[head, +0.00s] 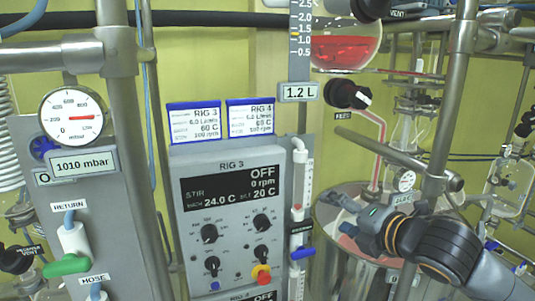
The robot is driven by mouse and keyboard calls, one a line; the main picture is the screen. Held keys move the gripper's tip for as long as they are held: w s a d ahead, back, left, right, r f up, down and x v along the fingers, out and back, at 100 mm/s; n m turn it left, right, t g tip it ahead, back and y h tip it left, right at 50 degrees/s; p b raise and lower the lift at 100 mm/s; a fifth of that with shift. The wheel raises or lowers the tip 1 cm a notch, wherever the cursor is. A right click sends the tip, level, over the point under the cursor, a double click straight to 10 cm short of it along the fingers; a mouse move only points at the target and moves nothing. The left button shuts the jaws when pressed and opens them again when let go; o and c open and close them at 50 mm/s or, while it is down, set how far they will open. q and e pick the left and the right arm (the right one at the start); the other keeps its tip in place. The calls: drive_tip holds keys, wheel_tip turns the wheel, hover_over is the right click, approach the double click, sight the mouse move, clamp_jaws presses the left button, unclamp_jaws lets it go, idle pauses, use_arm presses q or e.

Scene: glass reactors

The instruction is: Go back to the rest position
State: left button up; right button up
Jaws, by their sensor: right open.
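My right gripper (337,214) comes in from the lower right on its dark arm. Its fingers point left and are apart, with nothing seen between them. It is in front of a steel vessel (330,262) and to the right of the RIG 3 control box (232,185). The box display reads OFF, 0 rpm, 24.0 C and 20 C. My left gripper is not in view.
A steel post (452,110) and a slanted steel bar (385,150) stand close to my right arm. A black FEED knob (348,95) and a blue-handled valve (302,253) are nearby. A pressure gauge (73,117) and a green-handled RETURN valve (68,264) are at left.

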drive_tip(key=s+f+m+g+h, duration=0.1)
drive_tip(key=s+f+m, duration=0.35)
drive_tip(key=f, duration=0.35)
drive_tip(key=s+a+f+m+g+h, duration=0.1)
drive_tip(key=s+f+m+g, duration=0.1)
drive_tip(key=s+f+m, duration=0.45)
drive_tip(key=s+f+m+g+h, duration=0.1)
drive_tip(key=f+m, duration=0.2)
drive_tip(key=f, duration=0.6)
drive_tip(key=s+d+f+m+g+h, duration=0.2)
drive_tip(key=s+d+f+m+g, duration=0.15)
drive_tip(key=s+f+m, duration=0.55)
drive_tip(key=s+d+f+m+g+h, duration=0.15)
drive_tip(key=s+d+f+m, duration=0.35)
drive_tip(key=s, duration=0.6)
wheel_tip(320, 180, down, 34)
drive_tip(key=s+a+n+g+b, duration=0.1)
drive_tip(key=a+g+b, duration=0.1)
drive_tip(key=b, duration=0.6)
drive_tip(key=s+d+f+b, duration=0.1)
drive_tip(key=s+f+b, duration=0.2)
drive_tip(key=s+f, duration=0.5)
drive_tip(key=s+d+f+g+b, duration=0.1)
drive_tip(key=s+d+f+b, duration=0.1)
drive_tip(key=s+f, duration=0.7)
wheel_tip(320, 180, down, 6)
drive_tip(key=shift+d+r+n+b, duration=0.15)
drive_tip(key=shift+r+n+b, duration=0.15)
drive_tip(key=shift+b, duration=0.45)
